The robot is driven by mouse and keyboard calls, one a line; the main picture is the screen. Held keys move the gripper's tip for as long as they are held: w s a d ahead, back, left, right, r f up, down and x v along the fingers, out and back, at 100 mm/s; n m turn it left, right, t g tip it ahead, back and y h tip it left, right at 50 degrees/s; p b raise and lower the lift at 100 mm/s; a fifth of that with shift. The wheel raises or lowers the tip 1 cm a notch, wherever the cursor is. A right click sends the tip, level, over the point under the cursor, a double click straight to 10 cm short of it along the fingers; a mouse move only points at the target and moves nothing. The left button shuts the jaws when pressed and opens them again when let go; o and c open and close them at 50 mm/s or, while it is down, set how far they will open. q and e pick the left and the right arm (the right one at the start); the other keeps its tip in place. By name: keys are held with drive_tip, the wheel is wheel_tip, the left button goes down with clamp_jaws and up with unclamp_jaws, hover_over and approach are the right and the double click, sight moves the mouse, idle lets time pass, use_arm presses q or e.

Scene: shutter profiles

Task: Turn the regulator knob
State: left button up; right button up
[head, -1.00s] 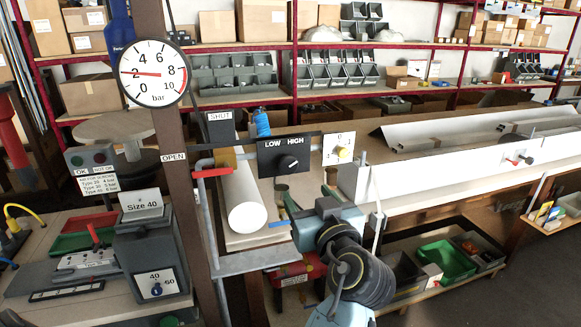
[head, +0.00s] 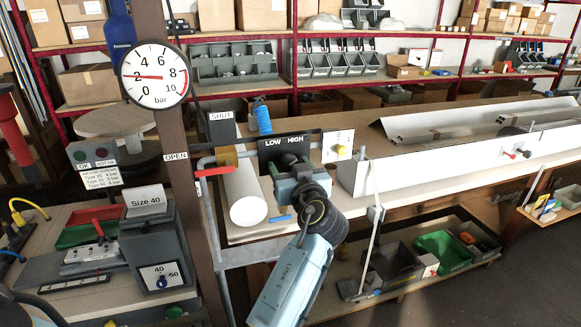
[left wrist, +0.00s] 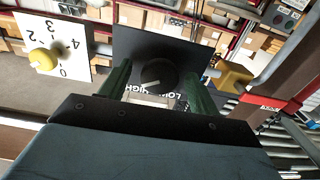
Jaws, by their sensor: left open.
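The black regulator knob sits on the dark LOW/HIGH panel (head: 313,146); it shows in the left wrist view (left wrist: 158,75) with a white pointer mark. My left gripper (head: 291,170) is in front of the panel and mostly hides the knob in the head view. In the left wrist view its two green fingers (left wrist: 160,92) are open, one on each side of the knob. I cannot tell whether they touch it. The round bar gauge (head: 154,76) has its red needle near 2. My right gripper is not in view.
A yellow knob on a white scale plate (head: 340,146) is just right of the panel. A red lever (head: 213,171) and a white cylinder (head: 243,195) are to the left. A brown post (head: 182,200) stands further left. A long white profile (head: 450,153) lies at the right.

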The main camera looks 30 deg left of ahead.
use_arm(q)
drive_tip(key=c, duration=0.9)
drive_tip(key=shift+c, duration=0.2)
drive_tip(key=shift+m, duration=0.3)
